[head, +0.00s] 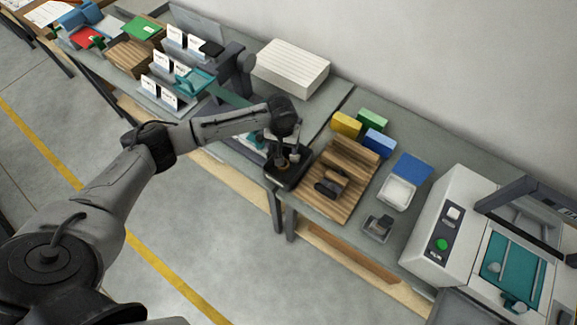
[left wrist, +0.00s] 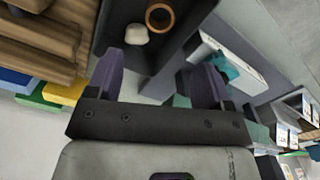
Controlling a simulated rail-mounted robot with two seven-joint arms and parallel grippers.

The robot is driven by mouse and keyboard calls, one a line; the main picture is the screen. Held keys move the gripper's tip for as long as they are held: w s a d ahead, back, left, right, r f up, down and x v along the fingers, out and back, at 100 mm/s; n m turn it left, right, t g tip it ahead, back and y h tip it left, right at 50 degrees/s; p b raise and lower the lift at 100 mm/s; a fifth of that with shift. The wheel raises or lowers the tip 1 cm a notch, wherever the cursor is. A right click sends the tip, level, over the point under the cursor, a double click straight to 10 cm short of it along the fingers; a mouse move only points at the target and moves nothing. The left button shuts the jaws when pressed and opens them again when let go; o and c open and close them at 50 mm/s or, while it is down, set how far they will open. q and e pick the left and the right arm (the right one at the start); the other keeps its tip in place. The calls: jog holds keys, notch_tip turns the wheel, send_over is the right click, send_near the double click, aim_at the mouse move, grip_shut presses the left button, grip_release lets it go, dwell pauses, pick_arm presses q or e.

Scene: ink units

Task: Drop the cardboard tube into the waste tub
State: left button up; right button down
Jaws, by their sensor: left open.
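The waste tub (head: 289,182) is a small black open box at the left end of the right-hand bench. In the left wrist view the tub (left wrist: 112,30) holds a brown ring, the open end of the cardboard tube (left wrist: 148,18), seen nearly end-on within its walls. A pale crumpled lump (left wrist: 136,35) lies beside the tube. My left gripper (head: 284,150) hangs over the tub. In the left wrist view its two fingers (left wrist: 163,80) are wide apart with nothing between them. The tube's lower part is hidden. My right gripper is not in view.
A slatted wooden board (head: 350,165) with dark items lies right of the tub. Yellow (head: 346,124), green and blue blocks stand behind it. A white box (head: 290,68) and card holders are on the left bench. A white machine (head: 440,225) stands at right.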

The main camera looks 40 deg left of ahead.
pick_arm(q)
notch_tip(320, 180, up, 13)
dwell(0.4)
jog(key=shift+f, duration=0.1)
dwell(0.5)
